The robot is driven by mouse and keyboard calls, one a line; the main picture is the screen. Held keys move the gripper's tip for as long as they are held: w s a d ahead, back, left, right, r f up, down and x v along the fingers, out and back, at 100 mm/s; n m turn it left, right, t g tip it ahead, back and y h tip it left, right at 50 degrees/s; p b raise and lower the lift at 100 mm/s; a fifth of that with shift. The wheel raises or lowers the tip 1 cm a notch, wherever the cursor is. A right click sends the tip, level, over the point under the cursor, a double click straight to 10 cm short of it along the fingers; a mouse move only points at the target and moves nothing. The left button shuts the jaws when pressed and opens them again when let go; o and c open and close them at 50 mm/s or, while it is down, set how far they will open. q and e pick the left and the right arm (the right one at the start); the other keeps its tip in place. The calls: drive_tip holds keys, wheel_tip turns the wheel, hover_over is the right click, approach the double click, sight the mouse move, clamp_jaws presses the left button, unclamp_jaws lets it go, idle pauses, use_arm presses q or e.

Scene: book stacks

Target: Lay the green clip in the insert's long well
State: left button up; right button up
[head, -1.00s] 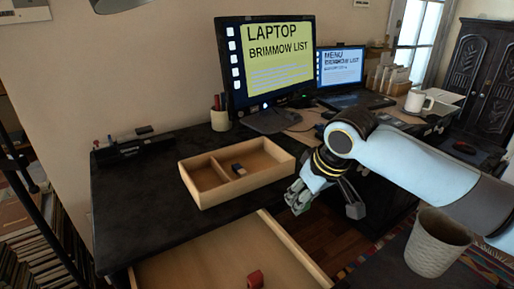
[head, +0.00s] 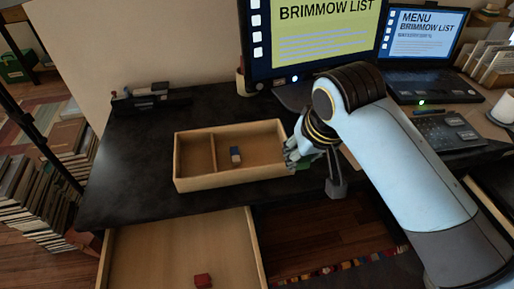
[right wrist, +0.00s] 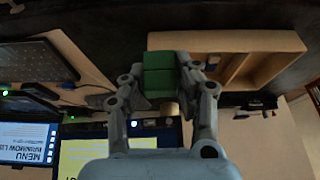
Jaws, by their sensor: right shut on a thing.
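The insert (head: 228,179) is a shallow light-wood tray on the dark desk, split by a divider into a small left well and a longer right well. The long well (head: 262,152) holds a small blue and white block (head: 236,155). My right gripper (head: 302,160) is at the insert's right end. In the right wrist view the green clip (right wrist: 160,75) sits between the fingertips, beside the insert (right wrist: 225,41). My left gripper is out of view.
Below the desk an open wooden drawer (head: 140,250) holds a red block (head: 203,281). A monitor (head: 315,40) and laptop (head: 428,60) stand behind. A dark organizer (head: 150,100) is at the back left. The desk left of the insert is clear.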

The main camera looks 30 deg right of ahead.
drive_tip(key=b, duration=0.1)
hover_over(269, 160)
drive_tip(key=s, duration=0.1)
wheel_tip(269, 160, down, 7)
drive_tip(key=shift+a+r, duration=0.1)
drive_tip(key=shift+a, duration=0.05)
wheel_tip(269, 160, down, 4)
drive_tip(key=shift+s+r+b, duration=0.1)
drive_tip(key=shift+r+b, duration=0.1)
drive_tip(key=shift+b, duration=0.15)
drive_tip(key=shift+f, duration=0.2)
drive_tip(key=shift+f, duration=0.15)
drive_tip(key=o, duration=0.8)
drive_tip(key=shift+c, duration=0.2)
